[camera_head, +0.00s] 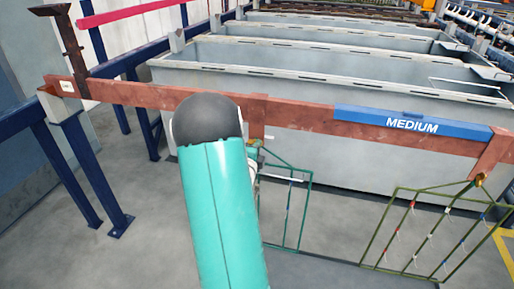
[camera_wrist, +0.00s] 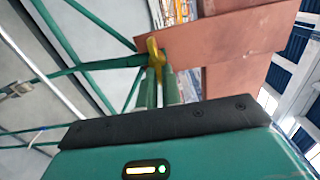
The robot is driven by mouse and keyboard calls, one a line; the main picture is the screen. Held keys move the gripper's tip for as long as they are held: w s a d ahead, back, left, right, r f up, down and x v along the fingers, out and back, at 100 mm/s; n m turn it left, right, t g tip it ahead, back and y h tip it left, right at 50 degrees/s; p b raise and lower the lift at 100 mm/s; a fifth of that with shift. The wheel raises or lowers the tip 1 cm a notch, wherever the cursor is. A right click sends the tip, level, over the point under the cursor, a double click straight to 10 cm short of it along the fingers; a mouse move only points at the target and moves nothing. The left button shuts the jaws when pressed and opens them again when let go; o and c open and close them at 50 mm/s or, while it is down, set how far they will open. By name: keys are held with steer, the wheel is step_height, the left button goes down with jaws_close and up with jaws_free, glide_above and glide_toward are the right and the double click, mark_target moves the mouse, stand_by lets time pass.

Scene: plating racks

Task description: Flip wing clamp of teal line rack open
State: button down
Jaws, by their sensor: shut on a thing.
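The teal line rack (camera_head: 309,212) is a thin green wire frame hanging below the copper-coloured bar (camera_head: 300,118) in the head view. Its top corner is hidden behind my teal arm. In the wrist view its green tubes (camera_wrist: 85,88) meet at the bar (camera_wrist: 235,40). The yellow wing clamp (camera_wrist: 153,48) sits at that joint, against the bar's end. My gripper (camera_wrist: 162,76) has its two narrow fingers close together on the clamp. Whether the clamp is open or closed I cannot tell. The clamp is hidden in the head view.
A second, olive-green rack (camera_head: 432,232) hangs from the bar at the right, under a blue label reading MEDIUM (camera_head: 410,123). Long grey tanks (camera_head: 330,85) stand behind the bar. Blue supports (camera_head: 82,165) stand at the left. Grey floor (camera_head: 140,230) is clear at the front left.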

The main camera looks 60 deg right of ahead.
steer(key=c, duration=1.6)
jaws_free()
steer(key=shift+a, duration=0.1)
steer(key=a, duration=0.4)
steer(key=s+a, duration=0.1)
steer(key=a, duration=0.4)
steer(key=s+a, duration=0.1)
steer(key=a, duration=0.3)
steer(key=shift+a, duration=0.25)
